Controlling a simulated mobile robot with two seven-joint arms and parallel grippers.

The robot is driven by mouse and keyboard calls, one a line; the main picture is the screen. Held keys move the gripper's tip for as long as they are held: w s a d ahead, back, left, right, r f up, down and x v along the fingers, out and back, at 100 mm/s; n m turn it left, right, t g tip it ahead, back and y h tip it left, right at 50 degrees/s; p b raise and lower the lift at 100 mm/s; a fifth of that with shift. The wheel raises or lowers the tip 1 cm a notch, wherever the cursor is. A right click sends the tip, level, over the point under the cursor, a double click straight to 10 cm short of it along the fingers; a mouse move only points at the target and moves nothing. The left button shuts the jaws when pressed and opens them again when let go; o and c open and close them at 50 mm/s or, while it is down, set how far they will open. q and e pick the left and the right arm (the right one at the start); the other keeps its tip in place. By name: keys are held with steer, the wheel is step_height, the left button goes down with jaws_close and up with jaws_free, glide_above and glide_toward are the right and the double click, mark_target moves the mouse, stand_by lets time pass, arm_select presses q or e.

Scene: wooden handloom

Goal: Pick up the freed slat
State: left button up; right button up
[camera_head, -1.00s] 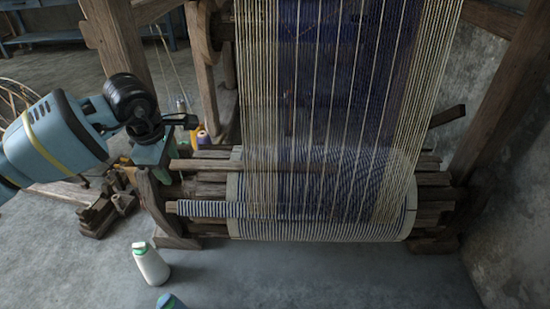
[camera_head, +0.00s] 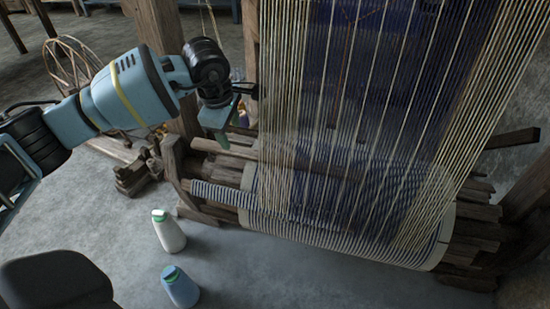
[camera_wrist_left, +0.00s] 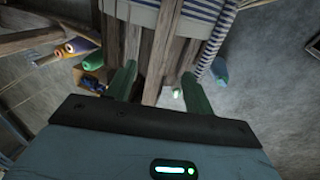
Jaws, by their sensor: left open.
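My left gripper (camera_head: 222,136) is by the left end of the loom's lower beam, pointing down. In the left wrist view its two green fingers (camera_wrist_left: 159,74) are apart, with dark wooden slats (camera_wrist_left: 152,48) beyond the gap and nothing visibly held. In the head view, a long bare slat (camera_head: 222,149) runs along the beam near the gripper. A blue-and-white striped bar (camera_head: 215,193) sticks out left of the cloth roll (camera_head: 340,240); it also shows in the wrist view (camera_wrist_left: 214,42). I cannot tell which slat is loose. My right gripper is not in view.
A white bottle (camera_head: 169,232) and a blue bottle (camera_head: 181,288) stand on the floor in front. The loom's left post (camera_head: 163,45) and taut warp threads (camera_head: 370,100) are close to the arm. Coloured spools (camera_wrist_left: 79,46) lie left in the wrist view.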

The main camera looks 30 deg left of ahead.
mark_target(237, 149)
arm_select(q)
steer(key=shift+b+x, duration=1.35)
steer(key=shift+x, duration=2.4)
steer(key=shift+r, duration=0.1)
steer(key=c, duration=1.1)
steer(key=shift+r+p, duration=0.35)
steer(key=shift+r, duration=0.2)
steer(key=r, duration=0.1)
steer(key=r+p, duration=0.1)
steer(key=r, duration=0.1)
steer(key=shift+a, duration=0.25)
steer(key=s+a+p, duration=0.2)
steer(key=s+a, duration=0.2)
steer(key=a, duration=1.3)
steer(key=shift+f+p, duration=0.3)
steer(key=shift+p, duration=0.05)
